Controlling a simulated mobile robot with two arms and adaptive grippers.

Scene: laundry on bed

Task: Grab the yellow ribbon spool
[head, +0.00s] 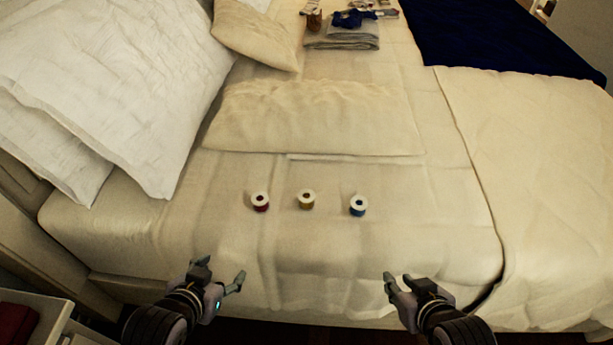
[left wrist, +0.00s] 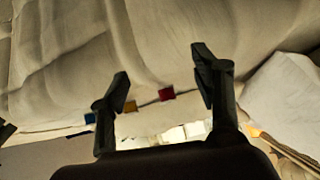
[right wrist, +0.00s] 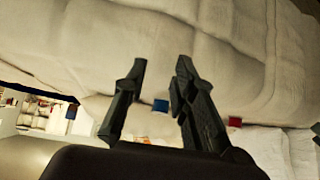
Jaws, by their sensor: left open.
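The yellow ribbon spool (head: 306,200) stands on the bed with a white top, in the middle of a row of three. A red spool (head: 260,202) is to its left and a blue spool (head: 358,206) to its right. In the left wrist view the yellow spool (left wrist: 130,106) shows beside a fingertip. My left gripper (head: 220,273) is open and empty, at the bed's near edge, nearer to me than the spools. My right gripper (head: 405,280) is open and empty, also near that edge, right of the spools. In the right wrist view I cannot make out the yellow spool.
A beige pillow (head: 315,115) lies behind the spools, with white pillows (head: 120,80) at the left. Folded grey cloth (head: 341,32) and a dark blue blanket (head: 500,35) are at the back. The sheet around the spools is clear.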

